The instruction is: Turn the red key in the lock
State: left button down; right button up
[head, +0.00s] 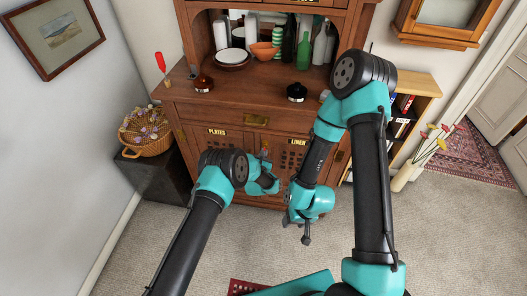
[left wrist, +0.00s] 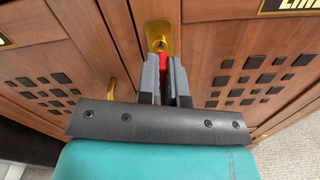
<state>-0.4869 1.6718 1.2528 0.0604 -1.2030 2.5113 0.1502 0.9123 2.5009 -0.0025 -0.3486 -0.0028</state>
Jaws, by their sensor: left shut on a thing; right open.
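My left gripper (left wrist: 166,72) is shut on the red key (left wrist: 163,60), at the front of the cabinet's lower doors. Only a strip of the key's red part shows between the fingers. The brass lock plate (left wrist: 159,36) is just beyond the fingertips, where the two doors meet. Whether the key's tip is inside the lock is hidden. In the head view my left gripper (head: 266,159) is at the doors, below the middle of the drawer. My right gripper (head: 298,228) is open and empty, pointing down in front of the cabinet, to the right of the left one.
The wooden cabinet (head: 215,111) has doors labelled PLATES and LINEN and carries bottles and dishes. A basket (head: 154,147) sits on a dark box at left. A low bookshelf (head: 414,84) and a flower vase (head: 403,177) stand at right. Carpet in front is mostly clear.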

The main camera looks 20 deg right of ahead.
pick_arm(q)
jog(key=shift+n, duration=1.8)
jog(key=c, duration=1.2)
grip_release()
jog(key=shift+s, duration=0.15)
jog(key=v, duration=1.7)
jog(key=shift+a, duration=0.1)
